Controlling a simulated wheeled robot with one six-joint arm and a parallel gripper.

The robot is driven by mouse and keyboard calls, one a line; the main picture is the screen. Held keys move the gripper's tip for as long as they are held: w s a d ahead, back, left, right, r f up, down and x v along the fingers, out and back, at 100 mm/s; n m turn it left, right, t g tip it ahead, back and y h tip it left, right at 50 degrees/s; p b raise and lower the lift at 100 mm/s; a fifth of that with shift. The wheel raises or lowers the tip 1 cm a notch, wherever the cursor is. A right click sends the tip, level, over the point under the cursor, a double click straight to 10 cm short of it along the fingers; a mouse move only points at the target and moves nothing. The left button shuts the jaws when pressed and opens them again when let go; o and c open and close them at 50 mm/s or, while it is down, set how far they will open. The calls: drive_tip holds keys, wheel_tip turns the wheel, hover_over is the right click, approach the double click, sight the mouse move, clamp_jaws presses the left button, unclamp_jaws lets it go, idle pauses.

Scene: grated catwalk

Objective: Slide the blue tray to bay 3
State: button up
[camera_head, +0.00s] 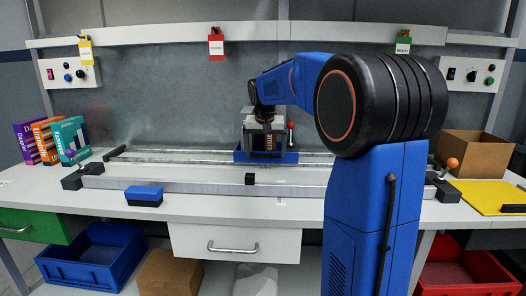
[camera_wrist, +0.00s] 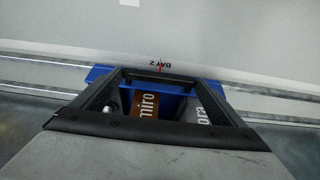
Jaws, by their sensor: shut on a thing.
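The blue tray (camera_head: 240,157) sits on the metal rails at the middle of the bench, carrying dark boxes. In the wrist view the tray (camera_wrist: 98,73) is below my gripper (camera_wrist: 160,78), and two boxes inside show part-lettering "miro" (camera_wrist: 146,106) and "ora" (camera_wrist: 203,112). A "BAY 2" label (camera_wrist: 160,64) with a thin red pointer is just beyond the tray edge. My gripper (camera_head: 265,130) reaches down over the tray and is shut on it; the exact contact is partly hidden. No bay 3 label is legible.
Long rails (camera_head: 200,186) cross the bench, with dark end blocks. A small black block (camera_head: 250,179) sits on the front rail. A blue-topped eraser-like block (camera_head: 144,195) lies in front. Colourful boxes (camera_head: 52,141) stand left; a carton (camera_head: 472,150) and yellow mat (camera_head: 490,196) lie right.

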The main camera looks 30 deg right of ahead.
drive_tip(key=s+d, duration=1)
drive_tip(key=d, duration=0.5)
drive_tip(key=s+d, duration=1)
drive_tip(key=d, duration=0.5)
drive_tip(key=s+d, duration=1)
drive_tip(key=d, duration=0.4)
drive_tip(key=shift+s+d, duration=0.15)
drive_tip(key=shift+d, duration=0.25)
drive_tip(key=o, duration=1.2)
drive_tip(key=shift+r, duration=0.1)
drive_tip(key=v, duration=1.7)
drive_tip(key=shift+r, duration=0.2)
